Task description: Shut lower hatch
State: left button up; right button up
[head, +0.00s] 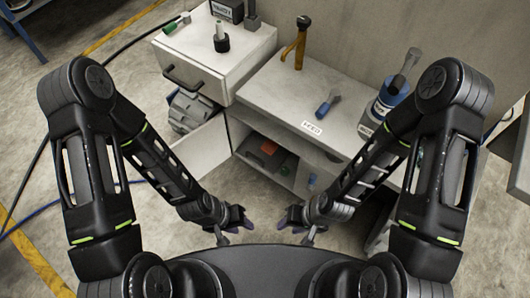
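The lower hatch (197,155) is a pale panel under the drawer of the left cabinet. It stands swung open toward me, and the lower compartment behind it shows a grey ribbed machine part (190,112). My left gripper (238,229) is in front of the cabinet, to the right of and nearer than the hatch, apart from it. Its fingers look spread and empty. My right gripper (297,227) is a little further right, also spread and empty, touching nothing visible. The hatch's hinge is not clear to see.
The drawer front (190,84) above has a dark handle. The worktop (290,100) holds a brass tap-like piece (295,45), a blue-handled tool (327,105) and a blue-labelled bottle (378,108). An open shelf (268,155) below holds small items.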

aim_at(202, 150)
jog(key=z, duration=0.4)
jog(key=j+z, duration=0.75)
jog(key=k+j+z, duration=0.1)
jog(key=z, duration=0.25)
jog(key=k+j+z, duration=0.15)
jog(key=j, duration=0.4)
jog(key=k+j+z, duration=0.1)
jog(key=k+j, duration=0.2)
jog(key=j, duration=0.2)
jog(key=k+j+z, duration=0.15)
jog(key=k+j, duration=0.15)
jog(key=j, duration=0.2)
jog(key=k+j+z, duration=0.15)
jog(key=k+j, duration=0.15)
jog(key=j, duration=0.2)
jog(key=k+j+z, duration=0.15)
jog(key=k+j, duration=0.15)
jog(key=j, duration=0.15)
jog(key=k+j, duration=0.35)
jog(key=j, duration=0.15)
jog(key=k+j, duration=0.4)
jog(key=j+z, duration=0.1)
jog(key=z, duration=0.35)
jog(key=k+j+z, duration=0.1)
jog(key=z, duration=0.4)
jog(key=k+z, duration=0.15)
jog(key=z, duration=0.3)
